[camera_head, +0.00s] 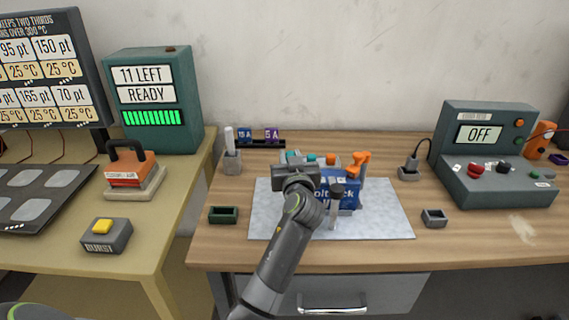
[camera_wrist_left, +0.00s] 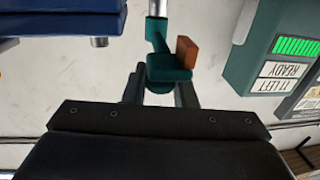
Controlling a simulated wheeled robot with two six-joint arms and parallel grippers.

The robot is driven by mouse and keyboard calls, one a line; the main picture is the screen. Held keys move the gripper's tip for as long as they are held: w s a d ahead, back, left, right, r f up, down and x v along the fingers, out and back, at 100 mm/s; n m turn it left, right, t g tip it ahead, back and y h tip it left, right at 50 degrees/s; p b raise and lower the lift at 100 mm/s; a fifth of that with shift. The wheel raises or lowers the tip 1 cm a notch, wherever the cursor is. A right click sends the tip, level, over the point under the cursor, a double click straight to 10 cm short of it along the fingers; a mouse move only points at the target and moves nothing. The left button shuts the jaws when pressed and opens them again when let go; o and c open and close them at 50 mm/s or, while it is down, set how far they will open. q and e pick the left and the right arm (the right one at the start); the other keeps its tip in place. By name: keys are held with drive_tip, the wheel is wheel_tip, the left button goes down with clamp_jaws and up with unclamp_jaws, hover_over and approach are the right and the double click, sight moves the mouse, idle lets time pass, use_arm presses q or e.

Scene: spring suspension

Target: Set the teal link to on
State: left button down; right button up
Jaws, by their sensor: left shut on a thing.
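My left gripper (camera_head: 297,172) is over the left side of the blue device with white lettering (camera_head: 348,197) and hides part of it. In the left wrist view, the teal link (camera_wrist_left: 165,68) sits between my two fingertips (camera_wrist_left: 160,92), and the gripper is shut on it. An orange-brown block (camera_wrist_left: 187,52) is on its side and a metal rod meets its far end. In the head view only small teal bits (camera_head: 312,158) show behind the gripper. Whether the link is on or off cannot be told. My right gripper is not in view.
The device stands on a pale mat (camera_head: 390,222) on the wooden bench. Orange parts (camera_head: 360,160) rise from it and a dark-topped grey post (camera_head: 337,200) stands in front. A control box (camera_head: 485,140) reads OFF.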

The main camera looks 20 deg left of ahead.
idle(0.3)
use_arm(q)
drive_tip(key=c, duration=1.3)
unclamp_jaws()
drive_tip(key=shift+o, duration=0.2)
drive_tip(key=shift+f, duration=0.1)
